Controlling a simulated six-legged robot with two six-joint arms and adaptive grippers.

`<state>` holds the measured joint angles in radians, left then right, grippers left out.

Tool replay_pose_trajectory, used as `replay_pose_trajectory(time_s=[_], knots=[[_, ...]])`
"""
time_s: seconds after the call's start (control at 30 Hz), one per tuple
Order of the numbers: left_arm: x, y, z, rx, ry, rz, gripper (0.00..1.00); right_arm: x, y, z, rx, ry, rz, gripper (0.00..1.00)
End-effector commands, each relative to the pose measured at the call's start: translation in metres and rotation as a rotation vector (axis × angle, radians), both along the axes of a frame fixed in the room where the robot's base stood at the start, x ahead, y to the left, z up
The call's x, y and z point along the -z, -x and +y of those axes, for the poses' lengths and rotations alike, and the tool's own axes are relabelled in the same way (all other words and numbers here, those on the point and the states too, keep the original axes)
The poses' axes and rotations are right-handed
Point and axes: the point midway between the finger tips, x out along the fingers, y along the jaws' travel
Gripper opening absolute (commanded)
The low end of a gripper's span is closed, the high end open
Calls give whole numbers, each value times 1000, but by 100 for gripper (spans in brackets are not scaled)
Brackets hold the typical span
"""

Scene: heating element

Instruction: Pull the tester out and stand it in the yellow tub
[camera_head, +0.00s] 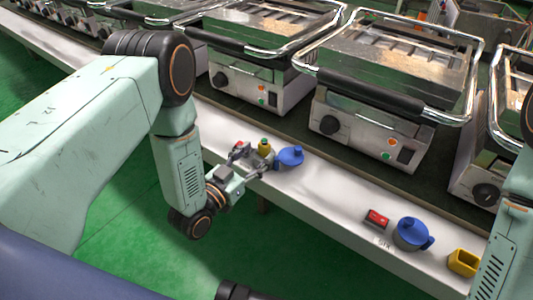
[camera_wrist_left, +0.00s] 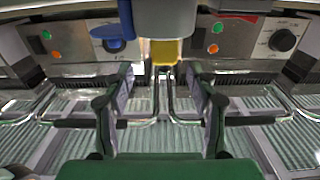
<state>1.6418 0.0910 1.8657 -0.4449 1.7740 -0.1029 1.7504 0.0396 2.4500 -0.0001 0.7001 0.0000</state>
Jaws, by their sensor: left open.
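A small yellow piece (camera_head: 264,148) with a dark green top stands on the white ledge; I cannot tell for sure whether it is the tester. A yellow piece (camera_wrist_left: 165,52) also shows in the left wrist view, beyond the fingertips. A blue socket-like part (camera_head: 290,156) is just right of it. A hollow yellow tub (camera_head: 464,262) is at the right end of the ledge. My left gripper (camera_head: 251,164) is open, low beside the yellow piece; its spread fingers also show in the left wrist view (camera_wrist_left: 160,82). No hold is visible. My right gripper is out of view.
A red switch (camera_head: 241,147) is by the left fingers. Another red switch (camera_head: 376,218) and blue socket-like part (camera_head: 411,235) lie between there and the tub. Grills (camera_head: 390,80) with chrome handles line the back. The ledge (camera_head: 335,190) is clear in between.

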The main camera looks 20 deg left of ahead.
Motion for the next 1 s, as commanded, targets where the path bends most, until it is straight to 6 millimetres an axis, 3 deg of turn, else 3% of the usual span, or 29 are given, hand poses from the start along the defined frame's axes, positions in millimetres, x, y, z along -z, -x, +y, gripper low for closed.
replay_pose_trajectory(time_s=[0.33, 0.67, 1.0], knots=[[3, -43, -13, 5, -1, 0, 58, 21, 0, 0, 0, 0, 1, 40], [2, -47, -16, 4, 0, 3, 57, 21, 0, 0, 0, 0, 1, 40], [2, -46, -16, 4, 0, 3, 28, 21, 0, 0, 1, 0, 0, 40]])
